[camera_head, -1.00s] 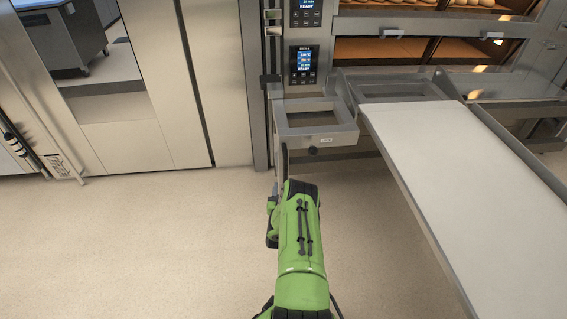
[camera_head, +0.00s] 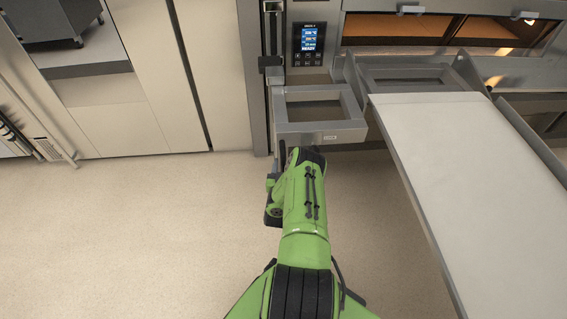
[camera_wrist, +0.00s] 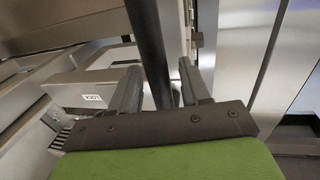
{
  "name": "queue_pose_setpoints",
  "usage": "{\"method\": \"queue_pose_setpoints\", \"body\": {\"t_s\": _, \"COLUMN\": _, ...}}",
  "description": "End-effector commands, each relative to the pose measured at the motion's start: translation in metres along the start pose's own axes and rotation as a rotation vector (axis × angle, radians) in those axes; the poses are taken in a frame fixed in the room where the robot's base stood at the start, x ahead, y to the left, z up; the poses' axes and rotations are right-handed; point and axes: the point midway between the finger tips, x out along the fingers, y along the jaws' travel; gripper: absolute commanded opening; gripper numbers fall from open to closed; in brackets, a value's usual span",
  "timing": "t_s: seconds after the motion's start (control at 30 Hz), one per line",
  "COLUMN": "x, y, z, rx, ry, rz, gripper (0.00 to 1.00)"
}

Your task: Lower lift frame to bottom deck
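The lift frame (camera_head: 345,130) is a grey metal frame with an open rectangular box at its left end. It carries a wide pale loading belt (camera_head: 455,170) at right. The frame sits below the lit display and beside the lower oven deck (camera_head: 400,38) in view. My green arm reaches to just under the box's front left corner, where my gripper is mostly hidden in the head view. In the wrist view my gripper (camera_wrist: 160,85) has its fingers apart, with a dark upright bar (camera_wrist: 150,45) between them. Whether the fingers press on the bar is unclear.
A control panel (camera_head: 310,44) reading READY is left of the oven. Tall metal panels (camera_head: 160,75) stand at left, with a wheeled cabinet (camera_head: 60,20) behind. The floor (camera_head: 130,230) at front left is clear. A white label (camera_wrist: 92,101) shows in the wrist view.

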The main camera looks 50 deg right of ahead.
Motion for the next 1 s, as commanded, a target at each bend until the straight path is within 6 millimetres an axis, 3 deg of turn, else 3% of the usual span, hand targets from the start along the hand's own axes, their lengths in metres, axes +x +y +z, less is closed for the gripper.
{"method": "queue_pose_setpoints", "body": {"t_s": 0.03, "x": 0.0, "y": 0.0, "z": 0.0, "rx": 0.0, "ry": 0.0, "rz": 0.0, "gripper": 0.45}}
{"method": "queue_pose_setpoints", "body": {"t_s": 0.33, "x": 0.0, "y": 0.0, "z": 0.0, "rx": 0.0, "ry": 0.0, "rz": 0.0, "gripper": 0.0}}
{"method": "queue_pose_setpoints", "body": {"t_s": 0.93, "x": -0.001, "y": 0.0, "z": 0.018, "rx": 0.0, "ry": -0.01, "rz": -0.001, "gripper": 0.0}}
{"method": "queue_pose_setpoints", "body": {"t_s": 0.97, "x": -0.001, "y": 0.0, "z": 0.018, "rx": 0.0, "ry": -0.01, "rz": -0.001, "gripper": 0.3}}
{"method": "queue_pose_setpoints", "body": {"t_s": 1.0, "x": -0.001, "y": 0.0, "z": 0.018, "rx": 0.0, "ry": -0.009, "rz": -0.001, "gripper": 0.36}}
